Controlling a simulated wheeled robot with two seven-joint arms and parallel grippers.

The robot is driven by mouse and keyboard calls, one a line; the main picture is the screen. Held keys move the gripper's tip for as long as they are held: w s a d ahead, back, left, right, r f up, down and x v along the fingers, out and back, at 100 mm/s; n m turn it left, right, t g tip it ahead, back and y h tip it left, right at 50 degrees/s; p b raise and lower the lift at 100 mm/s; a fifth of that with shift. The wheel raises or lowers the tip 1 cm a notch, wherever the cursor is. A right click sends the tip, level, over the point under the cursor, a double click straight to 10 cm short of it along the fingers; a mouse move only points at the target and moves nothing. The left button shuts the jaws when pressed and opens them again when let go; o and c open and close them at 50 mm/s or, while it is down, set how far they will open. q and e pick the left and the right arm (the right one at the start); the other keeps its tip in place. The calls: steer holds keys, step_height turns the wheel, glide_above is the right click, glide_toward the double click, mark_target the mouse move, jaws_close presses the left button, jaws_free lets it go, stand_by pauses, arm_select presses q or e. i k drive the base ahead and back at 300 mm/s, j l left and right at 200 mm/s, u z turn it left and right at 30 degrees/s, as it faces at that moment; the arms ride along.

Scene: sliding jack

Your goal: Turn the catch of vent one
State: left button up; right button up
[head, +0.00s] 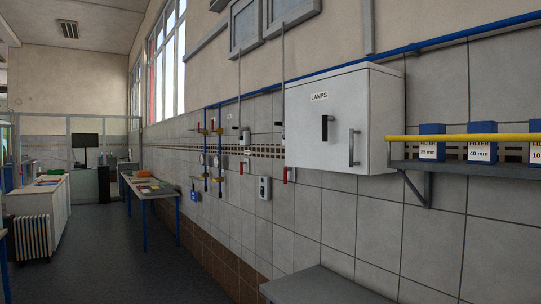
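No label reading vent one can be made out. Two grey-framed panels, one on the left (245,25) and one on the right (292,8), sit high on the wall and are cut by the top edge. Thin rods (239,75) run down the wall below them. Small red handles, one on the left (242,167) and one on the right (286,175), show lower down; I cannot tell whether either is a catch. Neither of my grippers is in view.
A white cabinet marked LAMPS (340,110) juts from the wall. Right of it, a shelf with a yellow rail (470,138) holds blue filter boxes (481,143). A grey bench top (315,287) is below. Open floor (130,260) lies left, beside a blue-legged table (150,190).

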mark_target(285, 169)
steer(key=i+j+z, duration=0.15)
steer(key=i+j, duration=0.35)
steer(key=i, duration=0.45)
steer(key=i+j+z, duration=0.15)
steer(key=i+j, duration=0.5)
steer(key=i, duration=0.25)
steer(key=i+j+z, duration=0.1)
steer(key=i+j, duration=0.6)
steer(key=i, duration=0.15)
